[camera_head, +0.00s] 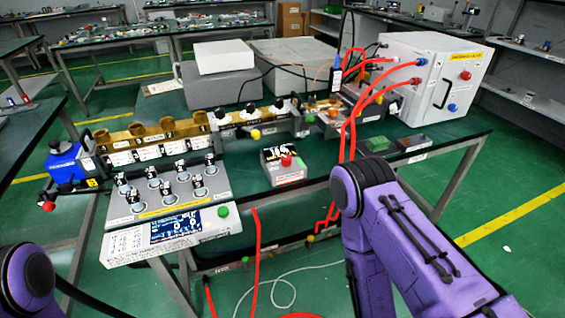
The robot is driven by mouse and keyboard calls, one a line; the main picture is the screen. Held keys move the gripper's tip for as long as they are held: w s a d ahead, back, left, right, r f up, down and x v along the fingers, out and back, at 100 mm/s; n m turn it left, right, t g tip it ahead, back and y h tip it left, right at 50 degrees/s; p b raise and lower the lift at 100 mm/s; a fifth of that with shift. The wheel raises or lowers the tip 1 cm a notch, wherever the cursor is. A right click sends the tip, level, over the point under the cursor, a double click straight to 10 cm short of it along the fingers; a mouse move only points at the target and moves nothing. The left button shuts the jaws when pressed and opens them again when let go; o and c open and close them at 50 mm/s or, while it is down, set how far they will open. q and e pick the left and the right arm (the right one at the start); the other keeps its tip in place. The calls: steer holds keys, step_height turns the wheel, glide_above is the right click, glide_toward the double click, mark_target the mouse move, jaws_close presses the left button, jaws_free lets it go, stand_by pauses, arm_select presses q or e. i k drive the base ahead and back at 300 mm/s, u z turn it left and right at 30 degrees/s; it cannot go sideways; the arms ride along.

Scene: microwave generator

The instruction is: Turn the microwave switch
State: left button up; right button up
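A microwave bench with a long brass-coloured waveguide (142,131) stands on a dark green table. In front of it is a grey control unit (222,186) with several black-and-silver knobs or switches on its sloped top. Its front has a blue display (176,228) and a green button (223,211). A small box with a red button (286,160) sits right of it. I cannot tell which control is the microwave switch. My purple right arm shows at the lower right, and part of my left arm at the lower left corner. Neither gripper is in view.
A white cabinet (433,58) with red and blue knobs stands at the table's right end. Red cables (349,135) hang from it past the table's front edge. A blue device (64,165) is at the left. Grey boxes (221,87) stand behind the waveguide.

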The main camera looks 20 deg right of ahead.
mark_target(285, 160)
steer(key=z, duration=0.8)
steer(key=k, duration=0.35)
steer(key=z, duration=0.05)
